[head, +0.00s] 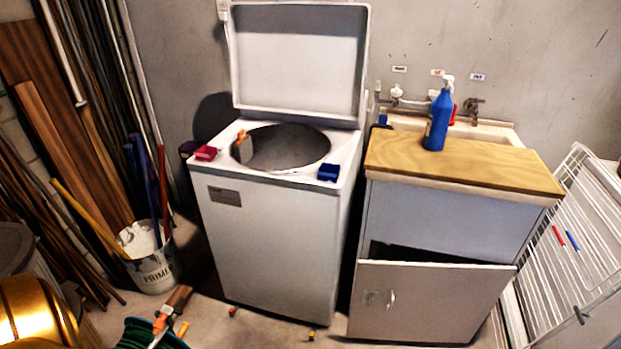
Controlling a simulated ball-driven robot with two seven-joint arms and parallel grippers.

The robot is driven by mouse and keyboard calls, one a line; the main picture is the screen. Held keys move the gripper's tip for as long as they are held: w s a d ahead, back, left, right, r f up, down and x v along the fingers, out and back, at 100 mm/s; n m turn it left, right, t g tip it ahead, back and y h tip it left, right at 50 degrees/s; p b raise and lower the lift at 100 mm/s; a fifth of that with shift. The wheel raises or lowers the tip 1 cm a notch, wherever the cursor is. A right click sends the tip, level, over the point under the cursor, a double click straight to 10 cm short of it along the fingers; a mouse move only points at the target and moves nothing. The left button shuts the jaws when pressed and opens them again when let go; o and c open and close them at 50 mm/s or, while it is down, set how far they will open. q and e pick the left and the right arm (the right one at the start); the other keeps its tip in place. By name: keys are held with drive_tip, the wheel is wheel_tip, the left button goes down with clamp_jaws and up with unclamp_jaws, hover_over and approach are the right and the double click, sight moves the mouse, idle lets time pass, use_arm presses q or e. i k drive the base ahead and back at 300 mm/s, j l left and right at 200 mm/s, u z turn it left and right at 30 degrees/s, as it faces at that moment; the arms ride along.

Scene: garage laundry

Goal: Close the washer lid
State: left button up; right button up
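The washer (268,245) is a white top-loading machine in the middle of the head view. Its lid (300,62) is open and stands upright at the back of the machine, near the grey wall. The round drum opening (290,150) is uncovered and dark inside. A red object (206,153) sits on the front left of the washer's top, and a blue object (328,172) sits on the front right. A small orange item (242,137) shows at the left rim of the opening. Neither of my grippers is in view.
A cabinet with a wooden top (460,160) stands right of the washer, its front door (430,300) tilted open. A blue spray bottle (438,120) stands on it. A primer bucket (150,262) with poles is left. A green hose (152,335) and small items lie on the floor.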

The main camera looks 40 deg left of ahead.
sight(307, 57)
drive_tip(key=u, duration=1.3)
drive_tip(key=i+l+u, duration=0.1)
drive_tip(key=i, duration=0.3)
drive_tip(key=l, duration=0.1)
